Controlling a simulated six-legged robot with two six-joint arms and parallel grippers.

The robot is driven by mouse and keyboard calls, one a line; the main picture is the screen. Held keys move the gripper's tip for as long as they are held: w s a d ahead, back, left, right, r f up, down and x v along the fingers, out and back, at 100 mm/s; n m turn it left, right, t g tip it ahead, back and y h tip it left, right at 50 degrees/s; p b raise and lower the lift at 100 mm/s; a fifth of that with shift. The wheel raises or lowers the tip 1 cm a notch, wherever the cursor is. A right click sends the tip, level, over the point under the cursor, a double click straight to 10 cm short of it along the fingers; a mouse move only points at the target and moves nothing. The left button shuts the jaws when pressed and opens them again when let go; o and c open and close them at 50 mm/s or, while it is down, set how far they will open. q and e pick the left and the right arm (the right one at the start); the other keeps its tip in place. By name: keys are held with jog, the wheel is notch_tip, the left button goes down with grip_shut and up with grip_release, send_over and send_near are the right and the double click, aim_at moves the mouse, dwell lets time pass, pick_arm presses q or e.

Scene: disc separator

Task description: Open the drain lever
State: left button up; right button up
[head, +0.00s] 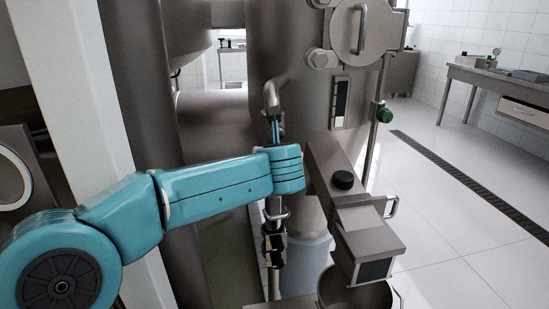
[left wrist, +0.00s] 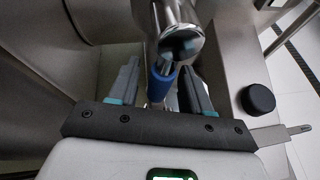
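The drain lever (left wrist: 160,82) shows in the left wrist view as a narrow handle with a blue sleeve, below the end of a shiny metal pipe (left wrist: 180,42). My left gripper (left wrist: 161,70) is open, with one finger on each side of the blue sleeve. A gap shows on the left side; on the right, I cannot tell whether the finger touches. In the head view my left arm reaches in from the left, and its teal wrist hides most of the gripper and lever below the bent pipe (head: 271,95). My right gripper is not in view.
A large steel tank (head: 290,85) stands behind. Right of my wrist, a sloping metal chute (head: 368,240) with a black knob (head: 343,180) ends above a metal bucket (head: 345,292). A side table (head: 500,85) stands far right. The tiled floor (head: 450,220) between is clear.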

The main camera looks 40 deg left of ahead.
pick_arm(q)
jog(key=p+v, duration=0.3)
jog(key=v, duration=1.3)
jog(key=shift+s, duration=0.2)
jog(key=shift+d, duration=0.1)
